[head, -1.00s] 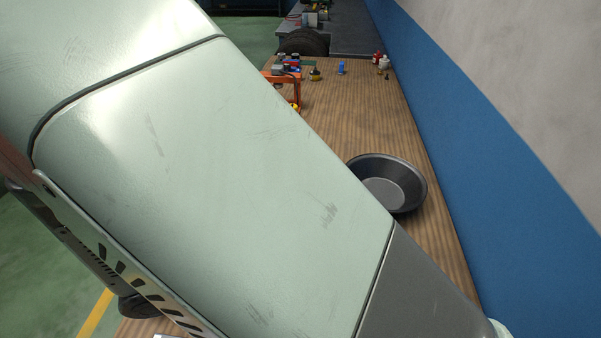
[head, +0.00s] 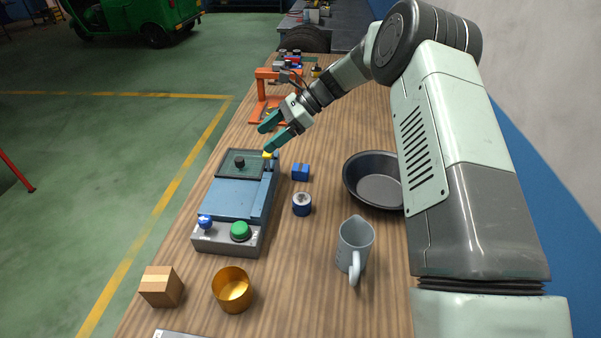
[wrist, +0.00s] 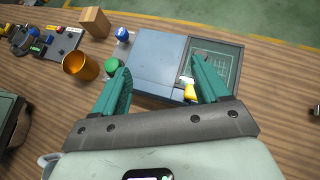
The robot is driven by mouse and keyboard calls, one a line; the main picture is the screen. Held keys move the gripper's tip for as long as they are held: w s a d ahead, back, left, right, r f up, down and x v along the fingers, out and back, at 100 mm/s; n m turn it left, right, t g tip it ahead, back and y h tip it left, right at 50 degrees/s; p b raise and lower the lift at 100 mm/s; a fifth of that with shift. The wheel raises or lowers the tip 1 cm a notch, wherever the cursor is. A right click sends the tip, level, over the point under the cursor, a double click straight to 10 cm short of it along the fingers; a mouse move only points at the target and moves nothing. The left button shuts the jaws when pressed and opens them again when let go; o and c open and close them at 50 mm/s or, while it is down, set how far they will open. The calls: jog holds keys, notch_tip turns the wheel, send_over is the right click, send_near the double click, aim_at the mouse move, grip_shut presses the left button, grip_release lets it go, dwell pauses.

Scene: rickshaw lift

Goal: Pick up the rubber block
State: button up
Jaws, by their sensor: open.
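A small blue block (head: 300,172) lies on the table just right of the blue-grey machine; it is the likeliest rubber block, though I cannot tell its material. A tan block with a lighter band (head: 161,287) sits at the table's near left, and it also shows in the wrist view (wrist: 95,22). My gripper (head: 272,133) is open and empty, with teal fingers, above the far end of the machine and apart from both blocks. In the wrist view, the open fingers (wrist: 160,70) show over the machine, and the blue block is not visible.
The machine (head: 228,198) has a green button and blue knob. A blue-and-white cylinder (head: 302,204), grey jug (head: 354,248), dark pan (head: 372,180) and gold cup (head: 232,290) stand around the table. An orange frame (head: 262,98) stands behind.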

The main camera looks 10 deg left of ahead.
jog(key=w+d+r+m+t+y, duration=0.4)
jog(key=w+d+r+m+t, duration=0.25)
jog(key=w+d, duration=0.45)
jog(key=g, duration=0.1)
send_over(297, 167)
jog(key=d, duration=0.4)
jog(key=shift+n+h, duration=0.3)
jog(key=shift+n, duration=0.15)
jog(key=f, duration=2.1)
jog(key=shift+a+f, duration=0.15)
jog(key=shift+a, duration=0.1)
jog(key=shift+f, duration=0.55)
notch_tip(297, 167, down, 3)
jog(key=shift+f, duration=0.1)
jog(key=shift+w+a, duration=0.1)
jog(key=shift+a, duration=0.5)
jog(key=shift+x, duration=0.8)
